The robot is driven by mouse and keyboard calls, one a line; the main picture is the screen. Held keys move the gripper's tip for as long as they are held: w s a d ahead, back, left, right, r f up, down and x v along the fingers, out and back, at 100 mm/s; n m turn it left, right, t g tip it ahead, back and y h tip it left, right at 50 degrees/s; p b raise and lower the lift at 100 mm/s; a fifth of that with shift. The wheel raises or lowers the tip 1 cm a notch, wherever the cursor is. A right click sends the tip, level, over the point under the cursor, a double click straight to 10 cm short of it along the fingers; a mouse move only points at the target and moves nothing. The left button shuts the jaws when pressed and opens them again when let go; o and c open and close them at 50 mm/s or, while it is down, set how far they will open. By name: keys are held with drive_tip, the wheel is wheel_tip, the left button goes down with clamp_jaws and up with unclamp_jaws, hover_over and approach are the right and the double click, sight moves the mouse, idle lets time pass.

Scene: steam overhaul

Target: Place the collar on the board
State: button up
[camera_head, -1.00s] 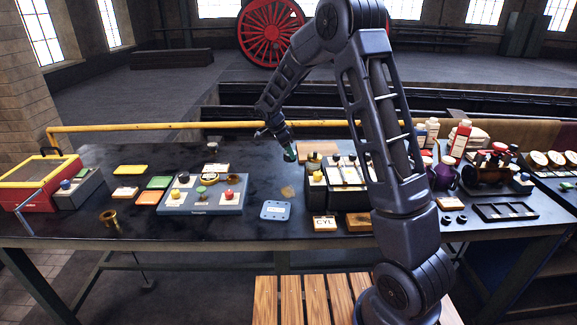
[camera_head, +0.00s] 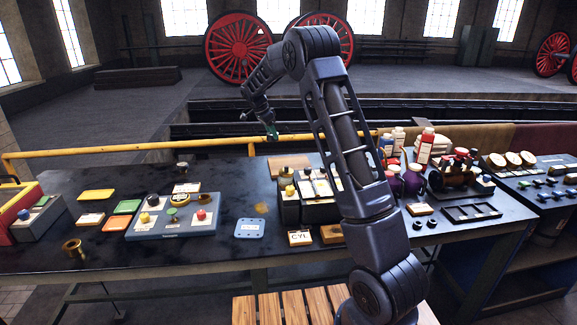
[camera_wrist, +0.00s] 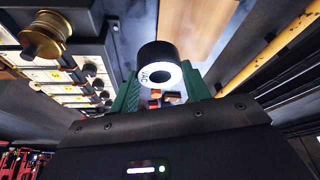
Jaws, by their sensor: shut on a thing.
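My gripper (camera_head: 271,134) is raised above the far side of the bench. In the wrist view its green fingers (camera_wrist: 158,90) are shut on a black collar (camera_wrist: 156,55) with a white ring face, a centre hole and dark lettering that seems to read VAC. The collar is too small to make out in the head view. A blue-grey board (camera_head: 160,234) lies flat on the left half of the bench, left of and nearer than my gripper. It bears small white cards with black, yellow, green and red knobs.
A wooden slab (camera_head: 277,166) and a dark card rack (camera_head: 318,212) stand below my gripper. A yellow rail (camera_head: 120,150) runs along the far edge. A brass flanged bush (camera_head: 73,250) stands at front left. Bottles (camera_head: 424,147) crowd the right.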

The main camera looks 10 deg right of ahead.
hover_over(292, 163)
drive_tip(key=s+a, duration=0.2)
drive_tip(key=shift+n, duration=0.3)
drive_tip(key=f, duration=1.3)
drive_tip(key=w+f, duration=0.1)
drive_tip(key=f, duration=0.5)
drive_tip(key=shift+f, duration=0.15)
drive_tip(key=shift+f, duration=0.15)
drive_tip(key=o, duration=1.3)
